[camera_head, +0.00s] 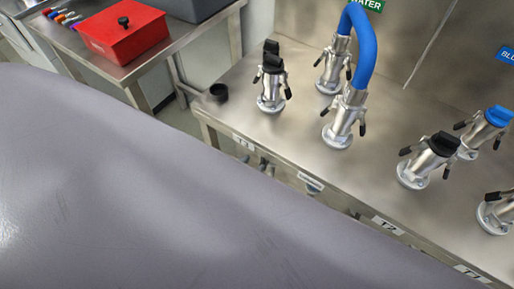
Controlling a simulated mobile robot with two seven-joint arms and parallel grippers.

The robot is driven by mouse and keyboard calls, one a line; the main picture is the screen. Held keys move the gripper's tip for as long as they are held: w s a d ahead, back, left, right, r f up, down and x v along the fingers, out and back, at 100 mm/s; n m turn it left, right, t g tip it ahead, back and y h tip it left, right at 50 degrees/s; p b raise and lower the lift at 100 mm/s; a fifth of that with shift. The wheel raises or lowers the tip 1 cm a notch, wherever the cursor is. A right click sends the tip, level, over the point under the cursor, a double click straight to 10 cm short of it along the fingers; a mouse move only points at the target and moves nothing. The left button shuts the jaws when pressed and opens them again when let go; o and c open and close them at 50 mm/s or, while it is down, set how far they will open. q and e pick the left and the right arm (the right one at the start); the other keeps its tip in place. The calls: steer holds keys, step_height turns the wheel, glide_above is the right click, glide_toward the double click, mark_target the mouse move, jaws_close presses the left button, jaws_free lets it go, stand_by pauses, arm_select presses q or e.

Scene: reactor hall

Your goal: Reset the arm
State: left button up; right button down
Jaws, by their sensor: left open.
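A large smooth grey surface (130,190), very close to the camera, fills the lower left and runs along the bottom. It looks like part of my own arm, but I cannot tell which link. No fingertips of my left or right gripper show. The grey part hides the floor and the near edge of part of the steel bench.
A steel bench (290,155) carries several silver couplings, some with black caps (274,64), one with a blue cap (498,116). A blue hose (364,45) joins two. A black cap (218,92) lies at the bench's left corner. A red box (122,34) stands on another table.

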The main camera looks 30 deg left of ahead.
arm_select(q)
steer(key=shift+s+r, duration=0.25)
steer(key=shift+s, duration=0.35)
